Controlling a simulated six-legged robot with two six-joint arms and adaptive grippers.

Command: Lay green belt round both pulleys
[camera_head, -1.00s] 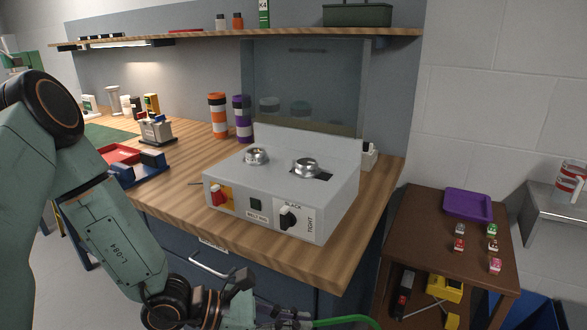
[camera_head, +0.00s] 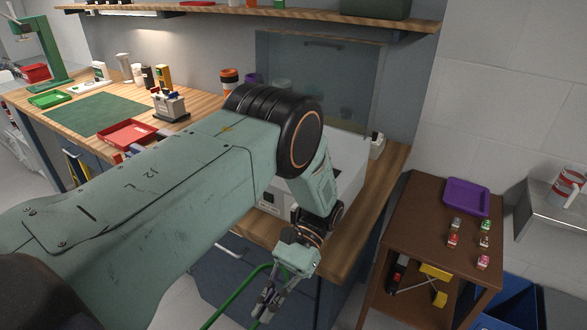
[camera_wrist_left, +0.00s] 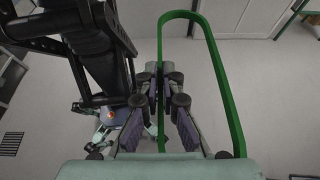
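The green belt (camera_head: 236,293) hangs as a long loop from my left gripper (camera_head: 267,303), in front of the workbench and below its top. In the left wrist view the belt (camera_wrist_left: 219,80) is a tall narrow loop, and one strand runs between the fingers of my left gripper (camera_wrist_left: 168,108), which are shut on it. The grey machine box (camera_head: 350,158) stands on the bench, mostly covered by my left arm. Its two pulleys are hidden behind that arm. The belt is apart from the box. My right gripper is not in view.
The wooden bench edge (camera_head: 352,242) lies just behind my left gripper. A brown side table (camera_head: 415,215) with a purple tray (camera_head: 466,196) and small coloured items stands to the right. A clear panel (camera_head: 320,85) rises behind the machine. A red tray (camera_head: 127,134) lies left.

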